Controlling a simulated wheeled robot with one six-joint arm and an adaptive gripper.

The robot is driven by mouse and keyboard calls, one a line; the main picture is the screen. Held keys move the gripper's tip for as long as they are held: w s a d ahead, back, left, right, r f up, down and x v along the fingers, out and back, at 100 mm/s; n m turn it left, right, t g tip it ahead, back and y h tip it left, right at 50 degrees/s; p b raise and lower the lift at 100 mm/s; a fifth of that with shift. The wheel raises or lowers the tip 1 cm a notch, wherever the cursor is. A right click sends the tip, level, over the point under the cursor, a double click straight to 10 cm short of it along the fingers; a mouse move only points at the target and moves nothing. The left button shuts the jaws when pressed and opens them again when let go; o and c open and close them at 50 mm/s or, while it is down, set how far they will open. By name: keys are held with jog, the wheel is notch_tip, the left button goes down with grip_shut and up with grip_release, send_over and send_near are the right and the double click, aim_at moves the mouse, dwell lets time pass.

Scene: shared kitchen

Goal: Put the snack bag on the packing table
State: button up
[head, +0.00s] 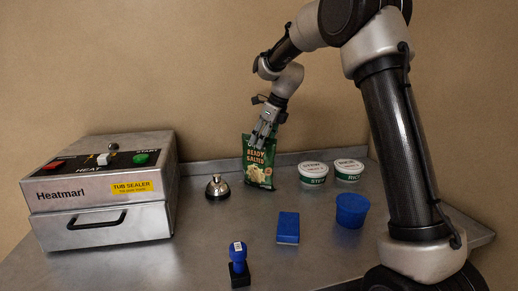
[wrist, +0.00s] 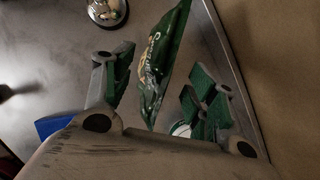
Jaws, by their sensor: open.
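The snack bag (head: 260,172) is green, reads "Ready Salted", and stands upright near the back edge of the metal table (head: 190,256). My gripper (head: 266,130) is at the top of the bag in the head view and partly covers it. In the wrist view the bag (wrist: 160,70) shows edge-on between the two open fingers of my gripper (wrist: 158,88), with a gap visible on each side. The fingers are not closed on it. No label in view tells me whether this metal table is the packing table.
A tub sealer (head: 100,190) stands at the left, with a bell (head: 217,187) left of the bag. Two white lidded tubs (head: 313,173), a blue tub (head: 351,211), a blue block (head: 288,228) and a blue stamp (head: 239,265) stand to the right and front. The wall is close behind.

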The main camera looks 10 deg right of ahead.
jog(key=v, duration=0.7)
jog(key=shift+r, duration=0.1)
jog(key=shift+s, duration=0.15)
jog(key=s+d+r+n+h, duration=0.1)
jog(key=s+d+r+n, duration=0.15)
jog(key=s+n, duration=0.5)
jog(key=s+d+r+n, duration=0.1)
jog(key=s+d+n, duration=0.35)
jog(key=s, duration=0.65)
jog(key=s+d+f+n+h, duration=0.1)
jog(key=s+d+f+n, duration=0.1)
jog(key=s+f+n, duration=0.2)
jog(key=s+d+f+n+t+h, duration=0.1)
jog(key=s+f+n, duration=0.3)
jog(key=s+n, duration=0.7)
jog(key=s+d, duration=0.1)
jog(key=s, duration=0.5)
jog(key=shift+s+d, duration=0.25)
jog(key=shift+r, duration=0.1)
